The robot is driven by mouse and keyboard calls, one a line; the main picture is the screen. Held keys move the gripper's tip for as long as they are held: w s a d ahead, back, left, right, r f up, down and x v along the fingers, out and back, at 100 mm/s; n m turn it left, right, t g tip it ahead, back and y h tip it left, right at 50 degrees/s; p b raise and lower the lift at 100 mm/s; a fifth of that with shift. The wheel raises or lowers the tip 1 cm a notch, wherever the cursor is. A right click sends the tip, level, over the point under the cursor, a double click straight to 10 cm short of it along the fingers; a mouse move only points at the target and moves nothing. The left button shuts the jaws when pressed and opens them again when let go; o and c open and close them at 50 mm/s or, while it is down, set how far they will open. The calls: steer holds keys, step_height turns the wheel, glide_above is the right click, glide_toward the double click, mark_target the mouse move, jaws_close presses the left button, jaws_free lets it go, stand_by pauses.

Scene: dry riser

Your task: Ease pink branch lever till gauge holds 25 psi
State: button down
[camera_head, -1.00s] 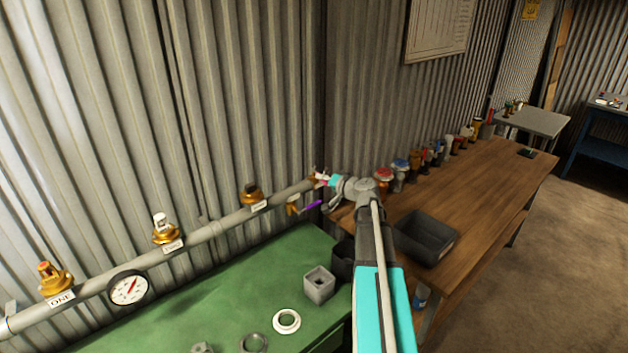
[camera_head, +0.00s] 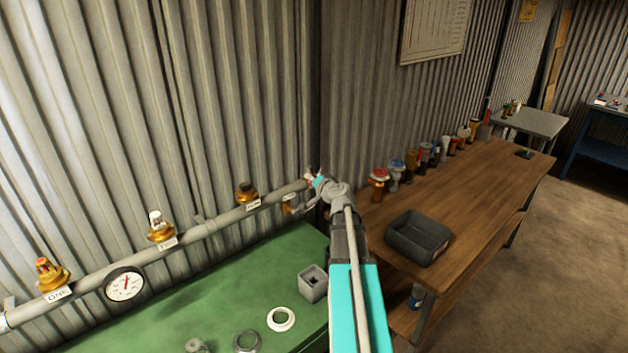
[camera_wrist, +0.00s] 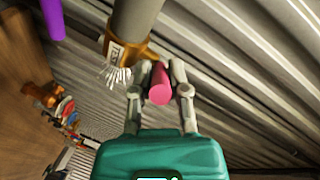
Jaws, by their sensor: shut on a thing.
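The pink branch lever (camera_wrist: 160,86) shows in the wrist view as a short round bar between the fingers of my gripper (camera_wrist: 160,92), which are shut on it. A brass fitting (camera_wrist: 136,50) on the grey pipe is just behind the lever. In the head view my gripper (camera_head: 313,182) is at the pipe's far right end and hides most of the lever. The round white gauge (camera_head: 124,284) hangs at the pipe's left. Its needle points roughly upward; the numbers are too small to read.
The grey pipe (camera_head: 205,231) carries several brass valves with labels. A purple handle (camera_wrist: 45,18) shows in the wrist view's top left. White streaks (camera_wrist: 117,74) lie beside the brass fitting. The green bench (camera_head: 215,290) and wooden table (camera_head: 480,195) stand below.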

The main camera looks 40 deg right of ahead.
steer(key=c, duration=0.7)
jaws_free()
steer(key=shift+o, duration=0.3)
steer(key=shift+d, duration=0.1)
